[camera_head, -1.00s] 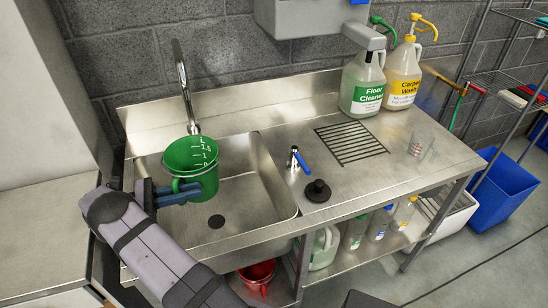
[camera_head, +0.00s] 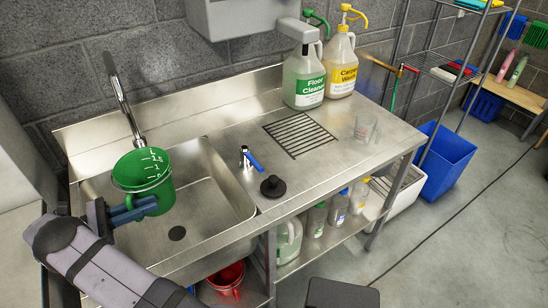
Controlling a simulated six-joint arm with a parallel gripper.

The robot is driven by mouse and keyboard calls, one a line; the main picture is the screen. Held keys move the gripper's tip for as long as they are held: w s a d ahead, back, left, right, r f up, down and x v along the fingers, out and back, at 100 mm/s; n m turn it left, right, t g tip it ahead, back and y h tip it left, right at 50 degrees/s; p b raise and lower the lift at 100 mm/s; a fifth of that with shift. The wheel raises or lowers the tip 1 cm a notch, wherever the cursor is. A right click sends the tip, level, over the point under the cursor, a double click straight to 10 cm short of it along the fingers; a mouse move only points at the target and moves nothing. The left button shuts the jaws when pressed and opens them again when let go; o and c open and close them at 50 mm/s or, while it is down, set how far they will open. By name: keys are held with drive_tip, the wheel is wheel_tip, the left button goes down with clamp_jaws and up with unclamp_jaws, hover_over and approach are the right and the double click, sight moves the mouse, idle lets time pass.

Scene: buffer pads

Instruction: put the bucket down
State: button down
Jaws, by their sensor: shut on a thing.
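A green bucket (camera_head: 146,181) with white volume marks is held upright over the left part of the steel sink (camera_head: 216,205), below the tall faucet (camera_head: 122,99). My gripper (camera_head: 138,209) reaches in from the lower left with blue fingers. It is shut on the bucket's near side. The gap between the bucket's bottom and the sink floor cannot be judged exactly.
A drain grate (camera_head: 299,134) lies in the counter right of the sink. A blue-handled tap (camera_head: 250,159) and black plug (camera_head: 271,186) stand between them. Floor cleaner (camera_head: 303,75) and carpet wash (camera_head: 341,66) jugs stand behind. A red bucket (camera_head: 228,277) is below. The right counter is mostly clear.

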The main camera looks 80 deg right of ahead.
drive_tip(key=s+d+r+m+g+y+p, duration=0.3)
drive_tip(key=s+r+y+p, duration=0.35)
drive_tip(key=s, duration=0.55)
drive_tip(key=s+d+r+m+g+y+p, duration=0.25)
drive_tip(key=s+r+m+y+p, duration=0.35)
drive_tip(key=s, duration=0.5)
drive_tip(key=s+d+r+n+t+h+b, duration=0.2)
drive_tip(key=s+d+n+h, duration=0.5)
drive_tip(key=s+d, duration=1.1)
drive_tip(key=d+t+h+b, duration=0.1)
drive_tip(key=h, duration=0.2)
drive_tip(key=shift+s+d+t, duration=0.2)
drive_tip(key=shift+d+t, duration=0.15)
wheel_tip(320, 180, down, 10)
drive_tip(key=p, duration=0.2)
drive_tip(key=shift+p, duration=0.4)
drive_tip(key=shift+f+b, duration=0.6)
drive_tip(key=shift+b, duration=0.1)
drive_tip(key=shift+a, duration=0.1)
drive_tip(key=c, duration=1.8)
unclamp_jaws()
drive_tip(key=shift+o, duration=0.2)
